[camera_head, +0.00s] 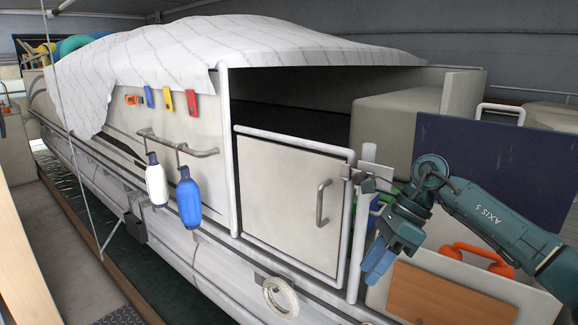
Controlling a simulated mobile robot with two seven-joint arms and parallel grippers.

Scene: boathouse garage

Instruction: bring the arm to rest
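My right arm (490,213) comes in from the right, teal, bent at a joint beside the boat's gate. My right gripper (378,262) hangs down at its end, with blue fingers near the gate's right post. The fingers overlap from this angle, so I cannot tell whether they are open or shut. No object shows clearly between them. My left gripper is not in view.
The boat's white gate (285,200) stands shut, with a grey handle (322,203). A dark blue panel (500,165) is behind my arm. A wooden board (450,296) and an orange handle (478,254) are below it. Rope (281,297) hangs below the gate.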

